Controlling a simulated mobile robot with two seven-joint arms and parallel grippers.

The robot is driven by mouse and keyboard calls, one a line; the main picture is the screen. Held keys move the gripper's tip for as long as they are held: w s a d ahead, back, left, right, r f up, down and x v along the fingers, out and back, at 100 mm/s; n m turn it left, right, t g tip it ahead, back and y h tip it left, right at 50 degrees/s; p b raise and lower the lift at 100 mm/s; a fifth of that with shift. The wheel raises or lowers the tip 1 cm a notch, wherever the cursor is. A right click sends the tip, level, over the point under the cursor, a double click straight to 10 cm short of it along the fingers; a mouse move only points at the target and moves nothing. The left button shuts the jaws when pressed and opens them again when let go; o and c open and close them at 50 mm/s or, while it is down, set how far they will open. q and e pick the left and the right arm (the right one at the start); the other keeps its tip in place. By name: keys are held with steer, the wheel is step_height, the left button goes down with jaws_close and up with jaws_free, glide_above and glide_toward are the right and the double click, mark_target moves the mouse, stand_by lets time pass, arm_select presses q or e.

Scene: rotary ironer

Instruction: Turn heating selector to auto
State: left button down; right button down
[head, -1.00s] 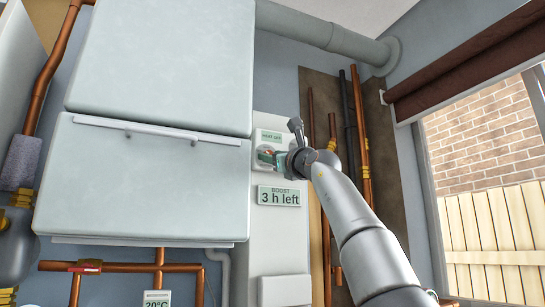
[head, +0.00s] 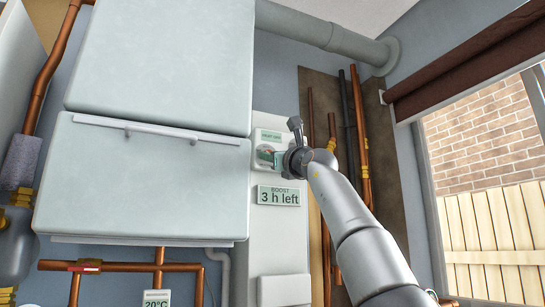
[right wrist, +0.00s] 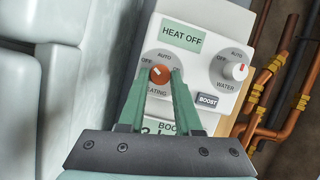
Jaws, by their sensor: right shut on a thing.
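The heating selector (right wrist: 160,72) is a round orange-red knob on a pale dial in the right wrist view. AUTO is printed above it and OFF to its upper left. A small pale mark on the knob lies towards the OFF side, though its exact angle is hard to tell. My right gripper (right wrist: 161,78) has its green fingers shut on the knob, one on each side. In the head view my right gripper (head: 277,158) is at the control panel and partly covers the dial. The green display (right wrist: 182,36) above reads HEAT OFF. My left gripper is not in view.
The water selector (right wrist: 239,71) and the BOOST button (right wrist: 208,100) are close on the right. A "3 h left" display (head: 279,196) is below the dial. A large pale cabinet (head: 150,180) stands left of the panel, and copper pipes (head: 361,150) run to its right.

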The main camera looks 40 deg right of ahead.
arm_select(q)
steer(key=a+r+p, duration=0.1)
steer(key=p, duration=0.1)
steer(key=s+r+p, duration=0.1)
steer(key=p, duration=0.1)
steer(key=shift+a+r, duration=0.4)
arm_select(e)
steer(key=m+g+h, duration=0.1)
steer(key=m+h, duration=0.1)
steer(key=m, duration=0.3)
steer(key=m+g+h, duration=0.2)
steer(key=m, duration=0.3)
steer(key=m+g+h, duration=0.1)
steer(key=m, duration=0.4)
steer(key=shift+w+a+r+g+h, duration=0.2)
steer(key=shift+a+g+h, duration=0.1)
steer(key=shift+a+h, duration=0.1)
steer(key=shift+m, duration=0.3)
steer(key=c, duration=0.6)
jaws_free()
